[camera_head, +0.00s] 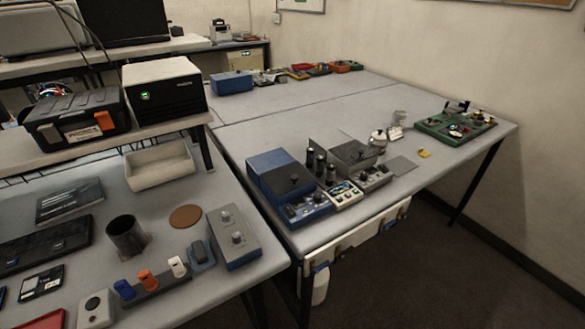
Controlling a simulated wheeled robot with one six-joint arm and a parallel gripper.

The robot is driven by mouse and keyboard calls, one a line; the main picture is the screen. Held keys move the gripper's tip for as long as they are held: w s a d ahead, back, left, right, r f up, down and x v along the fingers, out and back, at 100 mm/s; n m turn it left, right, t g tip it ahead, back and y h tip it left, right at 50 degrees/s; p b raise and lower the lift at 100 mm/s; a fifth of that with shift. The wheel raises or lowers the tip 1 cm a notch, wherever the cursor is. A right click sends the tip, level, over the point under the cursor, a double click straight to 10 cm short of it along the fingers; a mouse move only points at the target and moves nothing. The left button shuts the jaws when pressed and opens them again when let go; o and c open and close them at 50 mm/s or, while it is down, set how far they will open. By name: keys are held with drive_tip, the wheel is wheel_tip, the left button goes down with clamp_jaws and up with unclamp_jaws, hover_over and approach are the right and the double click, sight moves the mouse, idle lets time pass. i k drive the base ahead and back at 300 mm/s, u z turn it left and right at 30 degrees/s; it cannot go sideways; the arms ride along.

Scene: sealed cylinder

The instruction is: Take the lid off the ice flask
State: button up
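I cannot tell for sure which thing is the ice flask. A small pale, rounded vessel (378,138) with a dark knob on top stands on the right table, behind the grey box; its lower part is partly hidden. A dark cylinder (127,238) stands upright on the left table; its top looks like an open rim. A flat brown disc (186,216) lies on the table to its right, apart from it. My gripper is not in view.
The right table (290,115) holds a blue box (279,174), small instruments and a green board (456,124). The left table holds a grey two-knob box (234,237), a cream tray (159,166) and coloured plugs. Dark floor (420,265) is clear at the lower right.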

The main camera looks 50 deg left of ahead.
sight(379, 135)
drive_tip(key=u, duration=1.65)
